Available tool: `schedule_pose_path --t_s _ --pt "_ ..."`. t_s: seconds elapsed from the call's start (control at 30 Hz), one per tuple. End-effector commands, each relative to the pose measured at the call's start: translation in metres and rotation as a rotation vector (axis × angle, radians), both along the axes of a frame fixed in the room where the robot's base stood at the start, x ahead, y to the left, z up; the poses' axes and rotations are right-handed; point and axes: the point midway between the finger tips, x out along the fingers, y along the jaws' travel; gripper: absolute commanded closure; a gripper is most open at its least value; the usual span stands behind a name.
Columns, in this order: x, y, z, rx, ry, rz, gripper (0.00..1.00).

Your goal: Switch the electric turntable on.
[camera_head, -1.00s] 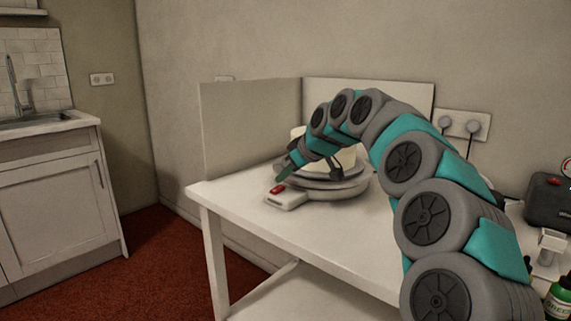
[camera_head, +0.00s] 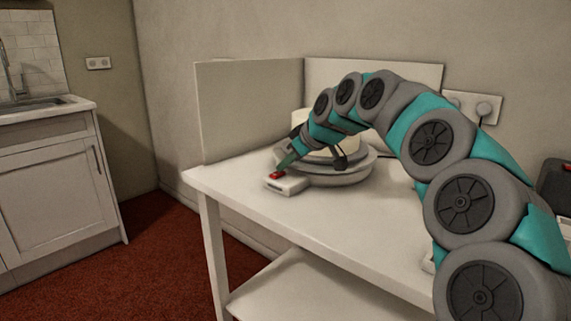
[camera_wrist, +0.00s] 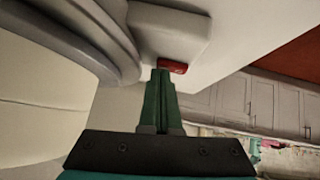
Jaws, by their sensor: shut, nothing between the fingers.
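The electric turntable (camera_head: 335,178) is a round grey stand on the white table, with a pale cake (camera_head: 322,153) on it. A light control box with a red switch (camera_head: 276,174) sits at its front left. In the wrist view the red switch (camera_wrist: 173,66) shows on the box (camera_wrist: 166,32). My gripper (camera_head: 284,166) is shut and empty, with its green fingertips at the switch. In the wrist view the fingertips (camera_wrist: 160,72) overlap the switch's near left edge; whether they press it I cannot tell. My arm hides part of the cake and turntable.
Low pale panels (camera_head: 250,105) stand along the table's left and back. The front of the white table (camera_head: 330,228) is clear. A wall socket with plugs (camera_head: 472,107) is behind, and a dark box (camera_head: 556,185) is at the right edge.

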Motion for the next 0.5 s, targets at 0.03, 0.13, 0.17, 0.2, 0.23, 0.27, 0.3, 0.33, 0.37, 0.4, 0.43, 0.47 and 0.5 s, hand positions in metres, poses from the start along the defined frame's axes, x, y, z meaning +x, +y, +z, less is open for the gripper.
schedule_pose_path --t_s 0.03,0.13,0.17,0.2,0.23,0.27,0.3,0.33,0.37,0.4,0.43,0.47,0.5 --pt "-0.0033 -0.0003 -0.0032 -0.001 0.004 0.001 1.00" --pt "-0.0020 0.0000 -0.0024 -0.002 0.005 0.001 1.00" --pt "-0.0019 0.0001 -0.0025 -0.002 0.005 0.001 1.00" --pt "-0.0020 0.0001 -0.0027 -0.001 0.005 0.002 1.00" --pt "-0.0021 0.0001 -0.0026 -0.001 0.005 0.002 1.00" --pt "-0.0023 0.0003 -0.0028 -0.002 0.006 0.001 1.00" --pt "-0.0027 0.0006 -0.0028 -0.002 0.006 0.001 1.00" --pt "-0.0031 0.0009 -0.0028 -0.002 0.006 0.001 1.00" --pt "-0.0037 0.0014 -0.0029 -0.002 0.007 0.002 1.00" --pt "-0.0046 0.0021 -0.0028 -0.002 0.007 0.002 1.00" --pt "-0.0055 0.0028 -0.0026 -0.002 0.007 0.004 1.00" --pt "-0.0065 0.0035 -0.0026 -0.003 0.007 0.003 1.00" --pt "-0.0079 0.0046 -0.0023 -0.003 0.007 0.003 1.00"
